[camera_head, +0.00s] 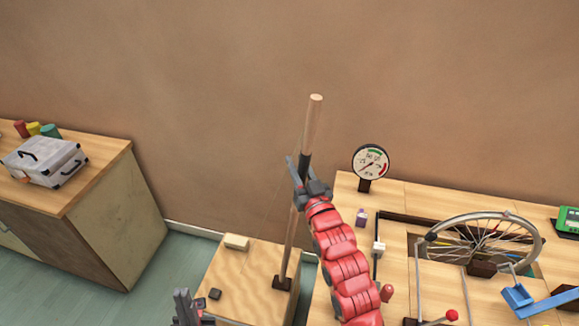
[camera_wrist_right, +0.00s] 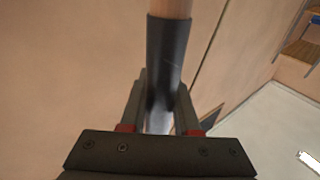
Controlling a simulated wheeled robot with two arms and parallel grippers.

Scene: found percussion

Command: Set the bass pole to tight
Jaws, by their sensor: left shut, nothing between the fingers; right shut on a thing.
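The bass pole (camera_head: 312,122) is a wooden stick standing nearly upright in a dark foot (camera_head: 282,283) on a light wooden box (camera_head: 240,281), leaning slightly right at the top. My right gripper (camera_head: 304,180) is shut around the black sleeve on the pole's upper part. The right wrist view shows the black sleeve (camera_wrist_right: 168,55) between the two fingers (camera_wrist_right: 161,105). A thin string runs beside the pole. A round dial gauge (camera_head: 371,161) with green and red zones stands right of the pole; its reading is too small to tell. My left gripper (camera_head: 186,308) is shut and empty at the bottom edge, left of the box's front.
A small cream block (camera_head: 236,242) and a dark block (camera_head: 214,294) sit on the box. The right workbench holds a spoked wheel (camera_head: 485,238), a red-knobbed lever (camera_head: 451,315) and a blue part (camera_head: 517,297). A cabinet with a case (camera_head: 45,160) stands left.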

